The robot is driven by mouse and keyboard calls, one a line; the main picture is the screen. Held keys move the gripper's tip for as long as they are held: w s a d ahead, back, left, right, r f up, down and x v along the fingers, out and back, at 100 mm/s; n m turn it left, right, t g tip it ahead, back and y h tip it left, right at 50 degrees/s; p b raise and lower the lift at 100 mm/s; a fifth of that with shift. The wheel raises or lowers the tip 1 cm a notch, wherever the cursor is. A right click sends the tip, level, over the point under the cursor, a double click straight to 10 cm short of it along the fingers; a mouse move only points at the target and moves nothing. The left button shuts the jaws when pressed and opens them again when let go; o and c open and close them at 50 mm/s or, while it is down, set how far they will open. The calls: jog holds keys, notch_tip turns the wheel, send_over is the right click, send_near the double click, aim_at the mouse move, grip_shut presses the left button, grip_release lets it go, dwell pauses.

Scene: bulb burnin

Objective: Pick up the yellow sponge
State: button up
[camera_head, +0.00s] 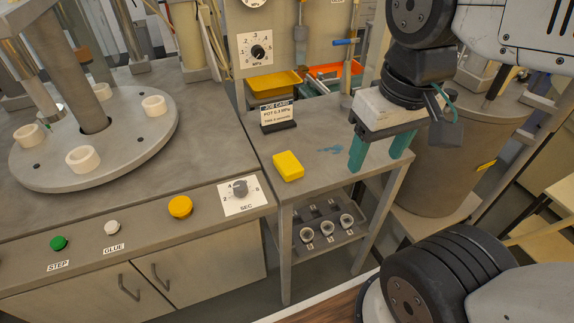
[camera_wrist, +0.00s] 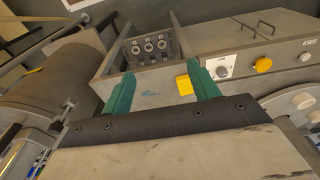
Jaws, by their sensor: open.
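The yellow sponge (camera_head: 288,166) lies flat on the small grey metal table (camera_head: 330,163), near its left front edge. My gripper (camera_head: 380,160) is open and empty, with two green fingers over the right part of that table, to the right of the sponge and apart from it. In the wrist view the sponge (camera_wrist: 185,85) shows between the green fingers, close to the right one, which may hide part of it. My gripper (camera_wrist: 163,90) spans the lower middle of that view.
A job card (camera_head: 278,115) stands on the table behind the sponge. A bench with a dial (camera_head: 240,188), buttons and a round turntable (camera_head: 120,150) is at left. A large drum (camera_head: 440,150) stands at right. Orange and yellow bins (camera_head: 272,84) are behind. A shelf (camera_head: 325,228) below holds round parts.

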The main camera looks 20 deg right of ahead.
jog(key=shift+o, duration=0.8)
jog(key=shift+f, duration=0.1)
jog(key=w+a+f+g, duration=0.1)
jog(key=w+f, duration=0.3)
jog(key=w, duration=0.2)
jog(key=w+a+f+g, duration=0.1)
jog(key=w+f, duration=0.3)
jog(key=w, duration=0.3)
jog(key=w+a+f+n, duration=0.1)
jog(key=w+f, duration=0.4)
jog(key=w, duration=0.1)
jog(key=shift+w+a+f+g, duration=0.1)
jog(key=shift+w+a+g, duration=0.15)
jog(key=shift+w+g, duration=0.15)
jog(key=t, duration=0.1)
send_over(287, 160)
jog(key=shift+s+d+f, duration=0.2)
jog(key=shift+d, duration=0.25)
jog(key=f, duration=0.5)
jog(key=a+f, duration=0.1)
jog(key=f, duration=0.1)
jog(key=shift+w+f, duration=0.15)
jog(key=shift+f, duration=0.15)
jog(key=shift+d, duration=0.1)
